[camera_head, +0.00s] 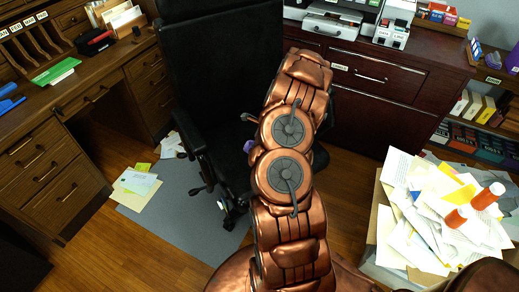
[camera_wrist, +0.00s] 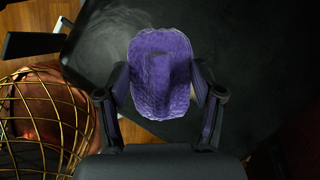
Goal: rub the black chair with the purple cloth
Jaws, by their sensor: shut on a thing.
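The black chair (camera_head: 207,75) stands in the middle of the head view, with its tall back at the desk and its seat largely behind my arm. In the wrist view, my gripper (camera_wrist: 163,88) is shut on the purple cloth (camera_wrist: 160,50), which is bunched between the two fingers. The cloth is over the chair's dark seat (camera_wrist: 240,50), and I cannot tell whether it touches. A pale grey smudge shows on the seat's upper left. In the head view my gripper is hidden behind my arm.
A wooden desk (camera_head: 105,75) stands left of the chair and a dark cabinet (camera_head: 370,110) stands behind to the right. A box of papers (camera_head: 385,240) is at the lower right. Papers (camera_head: 135,185) lie on the floor and grey mat. A wire basket (camera_wrist: 45,120) shows in the wrist view.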

